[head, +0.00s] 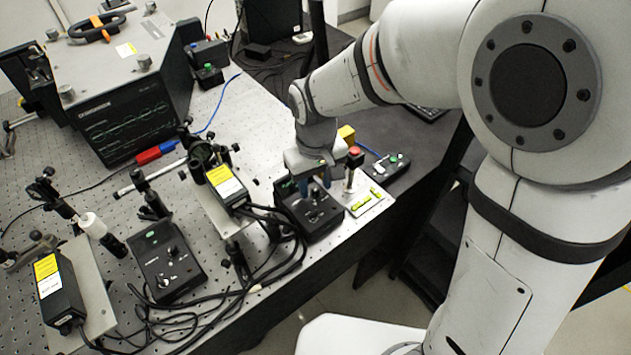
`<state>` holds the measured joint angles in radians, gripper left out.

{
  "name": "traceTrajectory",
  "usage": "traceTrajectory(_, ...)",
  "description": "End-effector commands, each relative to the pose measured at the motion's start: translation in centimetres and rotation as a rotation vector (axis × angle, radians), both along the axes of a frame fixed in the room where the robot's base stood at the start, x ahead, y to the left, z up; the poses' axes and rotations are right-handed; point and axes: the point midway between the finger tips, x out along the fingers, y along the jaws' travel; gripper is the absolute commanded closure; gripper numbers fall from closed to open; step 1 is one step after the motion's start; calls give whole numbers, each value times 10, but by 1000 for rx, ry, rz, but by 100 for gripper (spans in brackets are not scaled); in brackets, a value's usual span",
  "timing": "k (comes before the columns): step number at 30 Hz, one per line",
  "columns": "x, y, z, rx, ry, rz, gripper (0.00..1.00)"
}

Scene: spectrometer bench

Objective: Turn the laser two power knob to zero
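My gripper (315,184) points down over the right black laser control box (322,226). Its two blue fingers are apart, just above or at the back part of the box's top panel. I cannot tell whether they touch anything. Small knobs (313,216) show on the panel in front of the fingers; the part behind them is hidden. A second, similar black control box (167,264) with knobs stands further left, clear of my gripper. The labels are too small to read, so I cannot tell which box is laser two.
Yellow-labelled laser heads (228,185) (58,288) and loose black cables (285,262) lie left of and around the boxes. A plate with a red-topped post (354,157) and a black button box (388,172) stand close on the right. A large spectrometer (125,120) stands behind.

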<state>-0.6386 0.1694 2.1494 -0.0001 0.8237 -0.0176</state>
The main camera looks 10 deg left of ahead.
Motion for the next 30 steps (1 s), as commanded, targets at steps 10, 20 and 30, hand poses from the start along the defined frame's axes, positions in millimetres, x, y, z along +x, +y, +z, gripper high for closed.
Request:
traceTrajectory(10,1,1,55,4,-5,-1,61)
traceTrajectory(20,0,0,75,1,-2,-1,61)
traceTrajectory(30,0,0,74,1,-2,-1,61)
